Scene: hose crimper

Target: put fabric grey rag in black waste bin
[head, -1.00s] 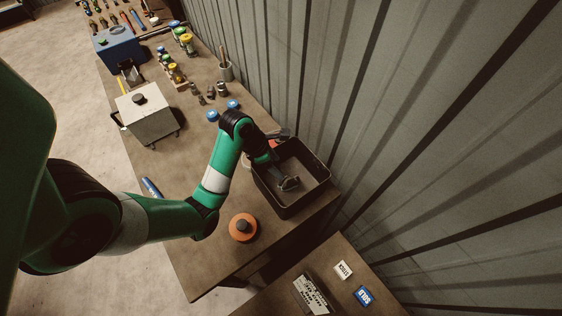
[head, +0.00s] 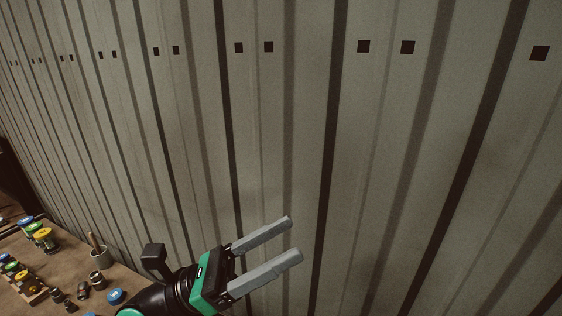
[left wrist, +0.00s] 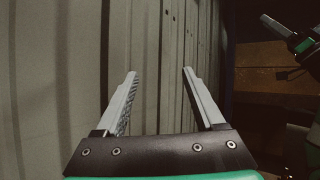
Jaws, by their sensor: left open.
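My left gripper (head: 280,243) is raised in front of the corrugated wall, its two grey fingers apart with nothing between them. The left wrist view also shows these fingers (left wrist: 160,95) spread and empty. Neither the grey rag nor the black waste bin is visible in the current views. At the upper right of the left wrist view is a green and black part with a pale finger-like tip, apparently my right gripper (left wrist: 278,27); its opening cannot be made out.
The corrugated metal wall (head: 290,130) fills most of the head view. The bench (head: 68,262) shows at the lower left, with a grey cup (head: 100,258), several coloured-lid jars (head: 44,238), dark fittings (head: 84,290) and a blue cap (head: 116,296).

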